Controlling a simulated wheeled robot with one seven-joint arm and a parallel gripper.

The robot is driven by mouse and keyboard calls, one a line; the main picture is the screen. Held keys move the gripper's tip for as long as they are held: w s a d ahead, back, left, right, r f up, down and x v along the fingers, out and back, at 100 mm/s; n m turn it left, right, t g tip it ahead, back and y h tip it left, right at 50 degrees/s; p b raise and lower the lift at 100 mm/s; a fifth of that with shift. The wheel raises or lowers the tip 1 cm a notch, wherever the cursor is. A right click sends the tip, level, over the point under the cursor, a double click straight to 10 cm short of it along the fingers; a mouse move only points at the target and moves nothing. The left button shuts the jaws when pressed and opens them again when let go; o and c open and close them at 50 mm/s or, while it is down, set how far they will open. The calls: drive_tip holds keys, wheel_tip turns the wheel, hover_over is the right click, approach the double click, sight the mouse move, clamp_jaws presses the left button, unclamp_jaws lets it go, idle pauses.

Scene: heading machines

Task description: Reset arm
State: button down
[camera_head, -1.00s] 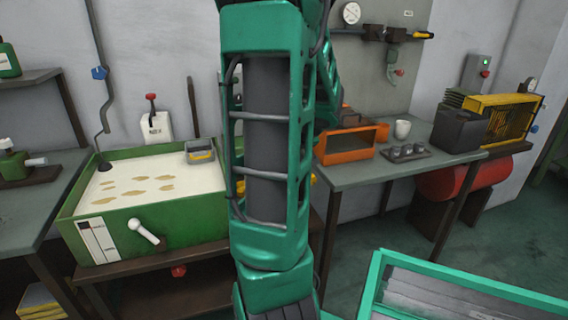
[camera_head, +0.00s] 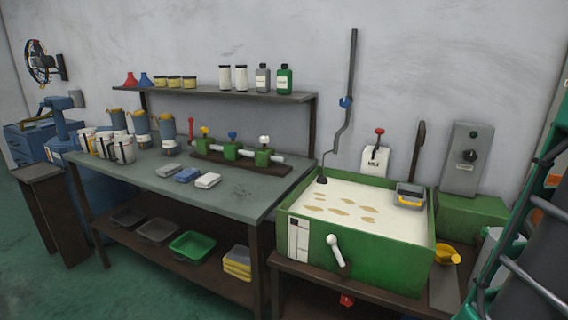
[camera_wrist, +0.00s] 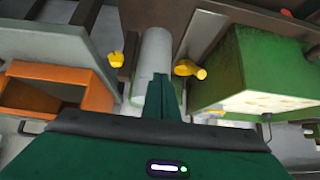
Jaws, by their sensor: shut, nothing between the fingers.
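My gripper (camera_wrist: 161,97) shows in the wrist view, a dark green body with its narrow fingers together at the middle, holding nothing. In that view the scene looks turned over. A grey cylinder (camera_wrist: 154,60) lies just beyond the fingertips; I cannot tell how far apart they are. In the head view only part of my green arm (camera_head: 535,255) shows at the right edge, and the gripper is out of that picture.
A green tank (camera_head: 385,268) with pale liquid stands on a low brown stand; it also shows in the wrist view (camera_wrist: 228,75). An orange open box (camera_wrist: 58,72) is at the wrist view's left. A grey workbench (camera_head: 240,200) holds valves and containers. Green floor lies at the left.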

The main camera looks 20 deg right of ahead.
drive_tip(key=w+a+n+g+y, duration=0.1)
drive_tip(key=w+a+y, duration=0.25)
drive_tip(key=a, duration=0.45)
drive_tip(key=w+a+n+g+y, duration=0.15)
drive_tip(key=w+a, duration=0.25)
drive_tip(key=a, duration=0.4)
drive_tip(key=s+a+r+g, duration=0.1)
drive_tip(key=s+a+g, duration=0.1)
drive_tip(key=a, duration=0.4)
drive_tip(key=s+a+r+g+y, duration=0.1)
drive_tip(key=s+a+r+g, duration=0.1)
drive_tip(key=a, duration=0.5)
drive_tip(key=shift+s+a, duration=0.2)
drive_tip(key=shift+s, duration=0.25)
drive_tip(key=shift+r, duration=0.1)
drive_tip(key=shift+w+f, duration=0.25)
drive_tip(key=shift+w, duration=0.35)
